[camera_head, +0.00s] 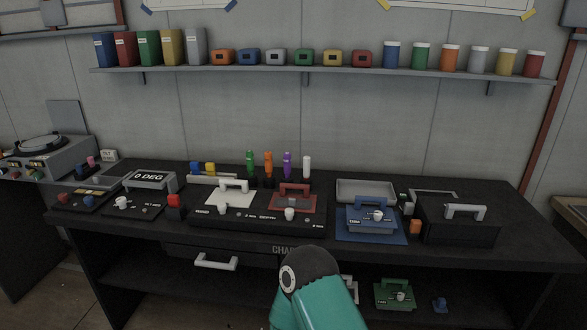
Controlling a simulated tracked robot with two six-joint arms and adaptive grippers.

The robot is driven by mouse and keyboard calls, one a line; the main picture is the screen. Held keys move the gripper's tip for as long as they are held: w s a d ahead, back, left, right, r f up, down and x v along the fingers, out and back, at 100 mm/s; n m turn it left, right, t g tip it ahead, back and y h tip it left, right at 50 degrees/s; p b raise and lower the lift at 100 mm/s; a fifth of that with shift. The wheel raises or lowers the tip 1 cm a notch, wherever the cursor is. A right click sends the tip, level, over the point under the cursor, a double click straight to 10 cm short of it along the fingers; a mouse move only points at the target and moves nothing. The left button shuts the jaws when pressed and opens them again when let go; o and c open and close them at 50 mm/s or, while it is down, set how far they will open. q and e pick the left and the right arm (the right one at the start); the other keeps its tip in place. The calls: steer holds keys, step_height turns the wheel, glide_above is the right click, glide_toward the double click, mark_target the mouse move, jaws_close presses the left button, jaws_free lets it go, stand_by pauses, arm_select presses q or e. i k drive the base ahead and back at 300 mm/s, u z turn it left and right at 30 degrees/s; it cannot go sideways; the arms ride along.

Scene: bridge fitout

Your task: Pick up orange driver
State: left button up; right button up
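The orange driver (268,162) stands upright at the back of the black bench, in a row of drivers. A green driver (250,161) is to its left, and a purple driver (287,164) and a white driver (306,166) are to its right. The lower ends of the drivers sit in dark holders and are hard to make out. Neither of my grippers is in view. A teal and black link of one of my arms rises at the bottom centre, in front of the bench.
In front of the drivers lies a black panel (258,219) with a white plate and a red plate with handles. A blue case (372,220) and a black case (455,222) stand to the right. A shelf (330,76) with binders and jars hangs above.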

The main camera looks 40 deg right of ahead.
mark_target(269, 157)
steer(key=z, duration=0.65)
steer(key=i, duration=1)
